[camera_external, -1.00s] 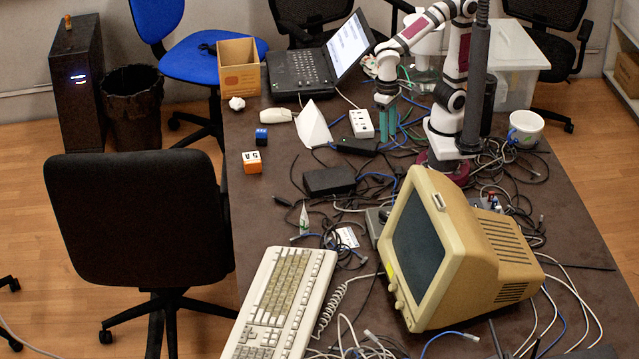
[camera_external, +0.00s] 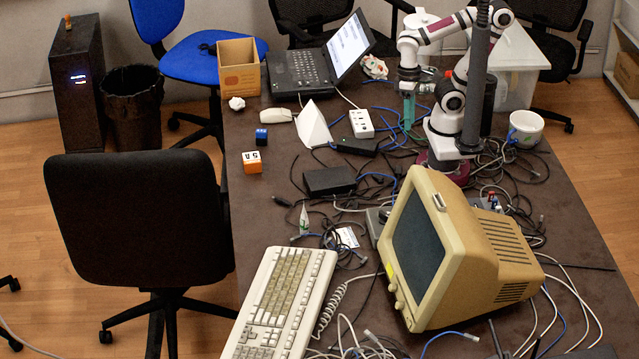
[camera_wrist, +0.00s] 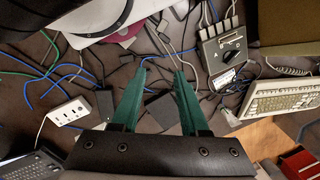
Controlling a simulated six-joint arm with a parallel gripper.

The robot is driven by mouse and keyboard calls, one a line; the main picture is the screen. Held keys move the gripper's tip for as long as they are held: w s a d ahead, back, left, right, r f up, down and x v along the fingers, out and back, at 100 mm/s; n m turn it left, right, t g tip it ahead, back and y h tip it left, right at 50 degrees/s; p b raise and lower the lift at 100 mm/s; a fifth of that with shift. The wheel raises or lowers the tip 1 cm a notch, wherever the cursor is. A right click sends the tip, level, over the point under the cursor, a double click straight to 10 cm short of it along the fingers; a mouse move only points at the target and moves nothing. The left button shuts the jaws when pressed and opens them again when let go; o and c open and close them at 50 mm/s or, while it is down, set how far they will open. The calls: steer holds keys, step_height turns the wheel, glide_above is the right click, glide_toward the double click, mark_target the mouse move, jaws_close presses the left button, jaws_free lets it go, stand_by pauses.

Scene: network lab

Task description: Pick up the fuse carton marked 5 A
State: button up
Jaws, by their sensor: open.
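The fuse carton marked 5 A (camera_external: 252,162) is a small orange box with a white top, on the left edge of the brown table in the external view. Dark lettering shows on its top. My gripper (camera_external: 408,112) points down over the cables near the back middle of the table, well to the right of both cartons. In the wrist view my gripper (camera_wrist: 161,76) has its two green fingers apart with nothing held between them. I cannot make out the 5 A carton in the wrist view.
A white pyramid (camera_external: 313,126), a power strip (camera_external: 361,124) and a black box (camera_external: 329,181) lie between my gripper and the cartons. An open cardboard box (camera_external: 240,77) and laptop (camera_external: 303,72) stand behind. The monitor (camera_external: 455,250) fills the front right.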

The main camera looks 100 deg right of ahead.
steer(key=shift+o, duration=0.2)
steer(key=o, duration=0.9)
steer(key=shift+c, duration=0.2)
steer(key=n+t, duration=0.6)
steer(key=t, duration=0.8)
glide_toward(252, 158)
steer(key=shift+h, duration=0.4)
steer(key=x, duration=0.3)
steer(key=a+x, duration=0.1)
steer(key=shift+w+r, duration=0.15)
steer(key=shift+w, duration=0.35)
steer(key=x, duration=0.5)
steer(key=shift+d+f, duration=0.3)
steer(key=shift+f, duration=0.05)
